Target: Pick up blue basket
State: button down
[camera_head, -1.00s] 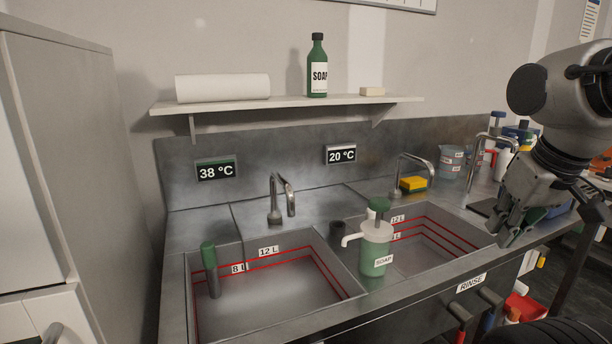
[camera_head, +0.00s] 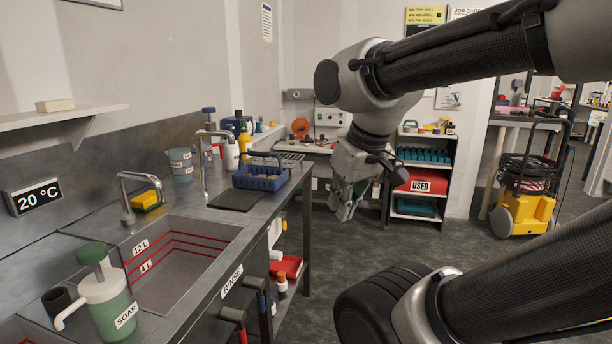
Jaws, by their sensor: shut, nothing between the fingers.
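The blue basket (camera_head: 262,179) stands upright on the steel bench near its far right end, with its handle raised over the top. Some small items seem to lie in it, too small to make out. My gripper (camera_head: 344,212) is shut and empty. It points downward in the picture to the right of the basket, past the bench's front edge and apart from the basket.
A dark mat (camera_head: 234,200) lies before the basket. Tall taps (camera_head: 204,165), measuring cups (camera_head: 181,165), a yellow bottle (camera_head: 243,135) and a soap dispenser (camera_head: 105,300) stand along the bench. A shelf (camera_head: 421,185) and a yellow wheeled machine (camera_head: 524,212) stand beyond open floor.

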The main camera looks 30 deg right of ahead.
aim_at(238, 181)
jog(key=z, duration=0.5)
jog(key=u, duration=0.3)
jog(key=i+l+u, duration=0.25)
jog(key=l+u, duration=0.25)
jog(key=i+l+u, duration=0.25)
jog(key=i+l, duration=0.15)
jog(key=l, duration=0.5)
jog(key=i+l+u, duration=0.1)
jog(key=l, duration=0.5)
jog(key=i+l+u, duration=0.1)
jog(key=l, duration=0.55)
jog(key=i+l, duration=0.1)
jog(key=l, duration=0.55)
